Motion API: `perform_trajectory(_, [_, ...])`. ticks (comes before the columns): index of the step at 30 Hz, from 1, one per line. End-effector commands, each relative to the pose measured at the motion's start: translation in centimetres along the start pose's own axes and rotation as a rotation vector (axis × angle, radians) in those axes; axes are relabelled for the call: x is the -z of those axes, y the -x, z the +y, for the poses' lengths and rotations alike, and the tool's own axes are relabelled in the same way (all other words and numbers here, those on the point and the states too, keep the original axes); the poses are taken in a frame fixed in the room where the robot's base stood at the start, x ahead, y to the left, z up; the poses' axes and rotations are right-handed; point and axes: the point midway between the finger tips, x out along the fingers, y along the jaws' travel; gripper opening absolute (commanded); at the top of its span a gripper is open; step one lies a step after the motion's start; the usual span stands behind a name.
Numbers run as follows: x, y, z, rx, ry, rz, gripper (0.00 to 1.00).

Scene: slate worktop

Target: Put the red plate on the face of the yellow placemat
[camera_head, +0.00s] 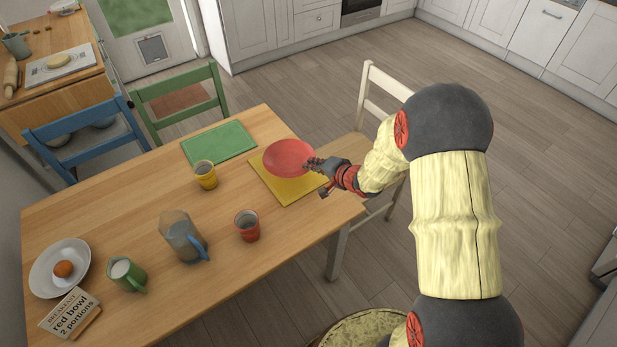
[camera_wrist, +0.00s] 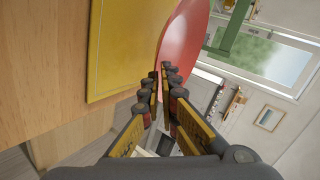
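The red plate (camera_head: 288,155) is over the far part of the yellow placemat (camera_head: 293,191) in the head view. My gripper (camera_head: 314,164) is shut on the plate's near right rim. In the wrist view the fingertips (camera_wrist: 166,72) pinch the rim of the red plate (camera_wrist: 186,38), with the yellow placemat (camera_wrist: 122,45) to the left. The plate looks held a little above the mat, though the exact gap is hard to tell. The plate hides part of the mat.
A green placemat (camera_head: 219,143) lies behind. A yellow cup (camera_head: 205,175), a red cup (camera_head: 247,226) and a blue-handled jug (camera_head: 181,237) stand to the left. A cream chair (camera_head: 384,92) stands behind the table.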

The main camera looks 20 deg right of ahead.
Motion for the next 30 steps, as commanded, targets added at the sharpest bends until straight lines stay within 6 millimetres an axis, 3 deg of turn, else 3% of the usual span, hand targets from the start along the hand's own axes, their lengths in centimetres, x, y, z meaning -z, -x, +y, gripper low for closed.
perform_trajectory(10, [-0.1, -2.8, 0.9, 0.001, 0.002, 0.0, 0.0])
perform_trajectory(16, [-0.7, -4.2, 3.1, 0.001, 0.001, 0.001, 0.0])
perform_trajectory(28, [-0.8, -4.4, 3.5, 0.001, 0.0, 0.001, 0.0])
perform_trajectory(30, [-0.8, -4.3, 3.5, 0.0, 0.0, 0.0, 0.06])
